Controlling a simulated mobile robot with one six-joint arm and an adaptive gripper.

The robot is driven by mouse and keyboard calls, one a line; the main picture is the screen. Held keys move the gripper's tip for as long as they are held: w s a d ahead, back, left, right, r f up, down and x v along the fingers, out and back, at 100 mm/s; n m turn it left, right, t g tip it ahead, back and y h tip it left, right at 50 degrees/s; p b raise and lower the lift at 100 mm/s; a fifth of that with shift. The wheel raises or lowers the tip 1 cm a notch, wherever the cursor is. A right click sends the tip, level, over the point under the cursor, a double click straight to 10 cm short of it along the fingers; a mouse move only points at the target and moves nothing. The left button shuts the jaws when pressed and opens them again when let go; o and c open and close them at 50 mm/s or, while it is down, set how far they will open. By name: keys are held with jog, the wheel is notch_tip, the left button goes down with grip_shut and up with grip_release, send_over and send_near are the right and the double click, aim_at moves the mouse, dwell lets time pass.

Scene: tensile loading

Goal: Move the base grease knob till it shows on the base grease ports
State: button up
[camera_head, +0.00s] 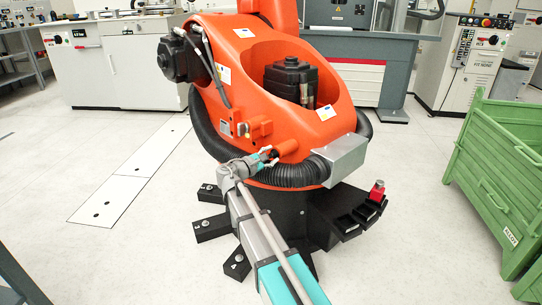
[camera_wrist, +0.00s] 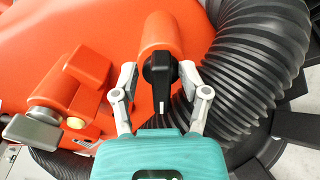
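In the wrist view, a black knob (camera_wrist: 160,72) with a white pointer line sits on the end of an orange cylinder (camera_wrist: 161,33). The line points down in the picture, toward my gripper's palm. My gripper (camera_wrist: 159,78) has one finger on each side of the knob. The fingers look spread, with small gaps to the knob. In the head view my gripper (camera_head: 264,157) is at the lower front of the big orange robot (camera_head: 232,88), by the orange cylinder (camera_head: 286,147). The knob is hard to make out there. I cannot identify labelled grease ports.
A black ribbed hose (camera_wrist: 252,70) runs close to the right of the knob. An orange fitting with a grey plate (camera_wrist: 33,132) is at the left. In the head view, a metal box (camera_head: 343,158) and green crate (camera_head: 497,180) stand to the right. Floor at left is clear.

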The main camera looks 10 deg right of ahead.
jog(key=v, duration=1.1)
jog(key=shift+s+a, duration=0.15)
jog(key=shift+a, duration=0.2)
jog(key=s+d+f+m+g+y+p, duration=0.5)
jog(key=s+d+f+m+g, duration=0.15)
jog(key=s+d, duration=0.35)
jog(key=s+m+g+y+p, duration=0.3)
jog(key=s+m+y+p, duration=0.55)
jog(key=s, duration=0.45)
notch_tip(320, 180, up, 37)
jog(key=y+p, duration=0.1)
jog(key=p, duration=3.4)
jog(key=shift+m+y+p, duration=0.3)
jog(key=shift+y+p, duration=0.05)
jog(key=shift+p, duration=0.05)
jog(key=shift+w+a+r, duration=0.1)
jog(key=shift+w, duration=0.05)
